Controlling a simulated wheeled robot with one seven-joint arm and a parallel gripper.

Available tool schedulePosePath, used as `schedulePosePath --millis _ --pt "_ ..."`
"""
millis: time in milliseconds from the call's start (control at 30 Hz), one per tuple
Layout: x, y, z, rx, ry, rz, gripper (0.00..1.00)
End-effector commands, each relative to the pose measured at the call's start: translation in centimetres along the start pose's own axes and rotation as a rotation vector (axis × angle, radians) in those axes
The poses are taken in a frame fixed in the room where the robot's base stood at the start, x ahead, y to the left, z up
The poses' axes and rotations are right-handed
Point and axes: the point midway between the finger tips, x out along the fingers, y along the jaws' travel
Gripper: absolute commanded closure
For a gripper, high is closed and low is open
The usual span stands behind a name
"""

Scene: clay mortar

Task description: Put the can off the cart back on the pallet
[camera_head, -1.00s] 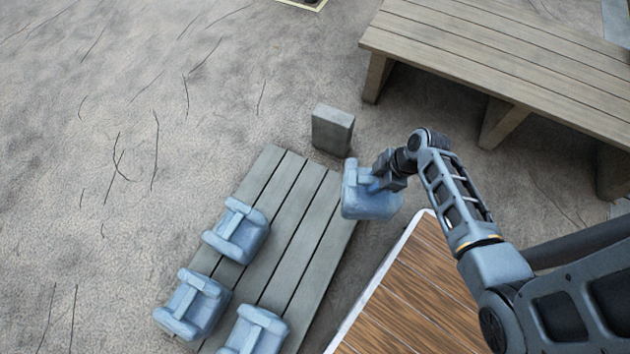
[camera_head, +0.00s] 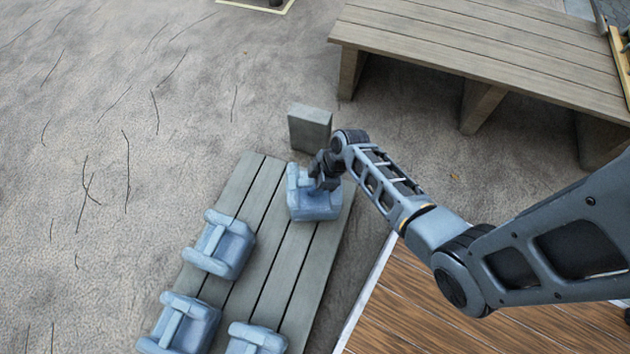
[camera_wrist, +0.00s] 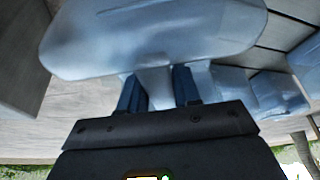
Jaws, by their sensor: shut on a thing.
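A blue-grey can (camera_head: 313,201) is in my gripper (camera_head: 328,178), over the far right part of the slatted pallet (camera_head: 283,262). My gripper is shut on the can's handle. In the wrist view the can (camera_wrist: 150,40) fills the top, with its handle between the two fingers (camera_wrist: 160,88). I cannot tell whether its base touches the boards. Several like cans stand on the pallet's left and near side, the closest one (camera_head: 219,244) to the left of the held can and apart from it.
The cart's brown wooden top (camera_head: 440,318) is at the lower right, beside the pallet. A grey block (camera_head: 310,128) stands just beyond the pallet's far end. A long wooden bench (camera_head: 470,50) is at the upper right. Open sandy ground lies to the left.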

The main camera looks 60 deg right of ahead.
Motion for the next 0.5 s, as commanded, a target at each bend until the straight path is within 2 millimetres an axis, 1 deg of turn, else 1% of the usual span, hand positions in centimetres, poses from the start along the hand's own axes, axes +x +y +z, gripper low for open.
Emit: schedulePosePath --millis 33,200,500 --pt "0.9 0.1 0.3 0.001 0.001 0.001 1.0" --pt "2.8 0.1 1.1 0.002 0.002 0.0 1.0" --pt "2.9 0.1 1.1 -0.001 0.002 0.002 1.0"
